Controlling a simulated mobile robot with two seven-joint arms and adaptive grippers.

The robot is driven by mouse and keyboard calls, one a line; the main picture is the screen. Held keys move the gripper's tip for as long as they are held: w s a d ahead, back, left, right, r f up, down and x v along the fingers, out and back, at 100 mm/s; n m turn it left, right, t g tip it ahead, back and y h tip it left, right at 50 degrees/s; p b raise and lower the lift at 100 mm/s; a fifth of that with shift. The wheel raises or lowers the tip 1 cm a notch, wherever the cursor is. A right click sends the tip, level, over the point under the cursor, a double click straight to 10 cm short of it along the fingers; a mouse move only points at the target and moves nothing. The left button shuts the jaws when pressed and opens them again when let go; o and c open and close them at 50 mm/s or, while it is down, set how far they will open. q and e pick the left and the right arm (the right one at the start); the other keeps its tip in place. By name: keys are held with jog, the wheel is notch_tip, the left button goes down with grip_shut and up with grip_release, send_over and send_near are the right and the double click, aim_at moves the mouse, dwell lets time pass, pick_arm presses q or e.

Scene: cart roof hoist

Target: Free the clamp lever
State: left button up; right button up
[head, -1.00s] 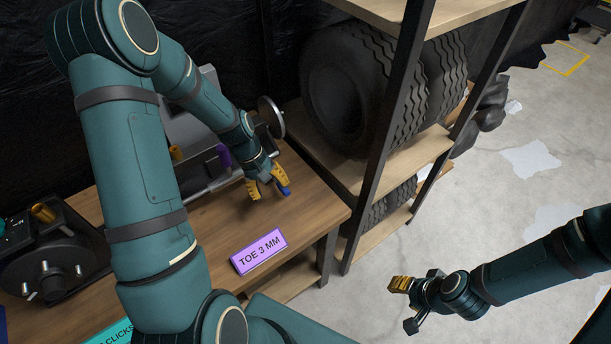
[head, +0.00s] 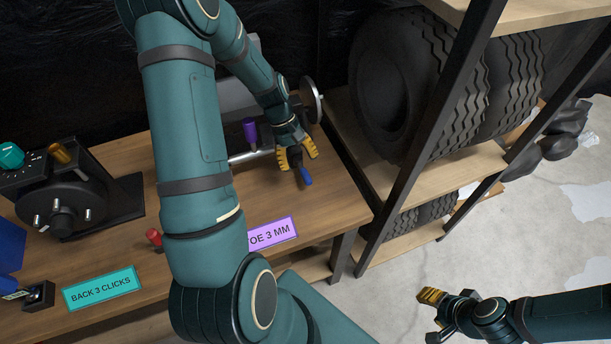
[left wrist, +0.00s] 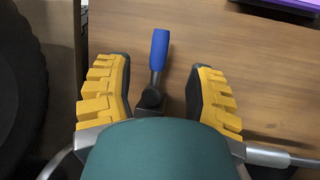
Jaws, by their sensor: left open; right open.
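The clamp lever, with a blue handle (head: 306,176) on a dark pivot, is low over the wooden bench near its right end. In the left wrist view the blue handle (left wrist: 159,50) points away from the gripper, its dark base between the fingers. My left gripper (head: 298,159) is open, with yellow-padded fingers on either side of the lever. In the left wrist view a gap shows between the lever and each finger of the left gripper (left wrist: 165,92). My right gripper (head: 432,315) is open and empty above the floor at lower right.
A purple-handled part (head: 250,131) and a handwheel (head: 312,97) stand behind the left gripper. A purple sign (head: 273,234) and a teal sign (head: 102,289) lie along the bench front. A tyre shelf (head: 447,171) stands close on the right. A black hub (head: 62,205) is at left.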

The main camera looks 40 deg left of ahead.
aim_at(305, 174)
pick_arm(q)
jog(key=b+x, duration=0.1)
jog(key=x, duration=0.4)
jog(key=shift+d+f, duration=0.15)
jog(key=shift+f, duration=0.15)
jog(key=shift+o, duration=0.2)
grip_shut()
